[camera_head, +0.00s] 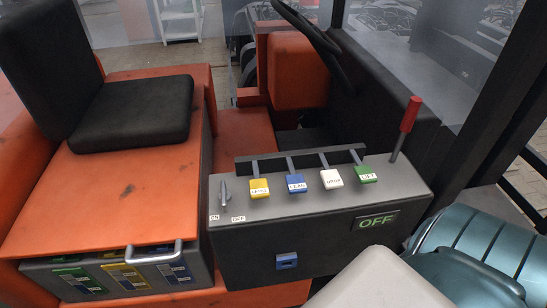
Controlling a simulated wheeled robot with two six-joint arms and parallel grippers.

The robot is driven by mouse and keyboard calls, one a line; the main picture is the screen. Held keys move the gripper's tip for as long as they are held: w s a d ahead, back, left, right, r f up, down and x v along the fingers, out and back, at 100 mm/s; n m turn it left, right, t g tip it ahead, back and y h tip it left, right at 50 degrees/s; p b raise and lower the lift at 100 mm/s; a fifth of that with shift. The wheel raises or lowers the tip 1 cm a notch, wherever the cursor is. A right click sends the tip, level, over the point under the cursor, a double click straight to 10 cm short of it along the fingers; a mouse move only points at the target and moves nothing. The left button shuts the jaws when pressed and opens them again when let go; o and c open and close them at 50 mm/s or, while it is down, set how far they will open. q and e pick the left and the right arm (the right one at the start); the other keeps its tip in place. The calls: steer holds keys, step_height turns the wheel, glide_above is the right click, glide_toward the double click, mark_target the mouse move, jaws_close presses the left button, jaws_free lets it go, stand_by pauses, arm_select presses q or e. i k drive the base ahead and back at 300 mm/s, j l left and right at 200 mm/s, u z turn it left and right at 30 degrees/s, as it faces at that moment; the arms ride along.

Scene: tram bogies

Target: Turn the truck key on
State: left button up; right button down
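The truck key (224,193) is a small grey switch standing at the left end of the dark grey control console (310,205). An ON label (214,217) is at its lower left and an OFF label (238,218) at its lower right. The key's own angle is too small to read surely. A display (377,221) on the console's front face reads OFF in green. Neither of my grippers is in view, and nothing is touching the key.
Yellow (259,188), blue (296,184), white (331,179) and green (365,173) levers stand right of the key. A red-handled lever (409,114) is at the console's right end. Space above the key looks clear.

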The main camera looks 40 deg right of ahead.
mark_target(224, 196)
steer(key=z, duration=0.75)
steer(key=k, duration=0.1)
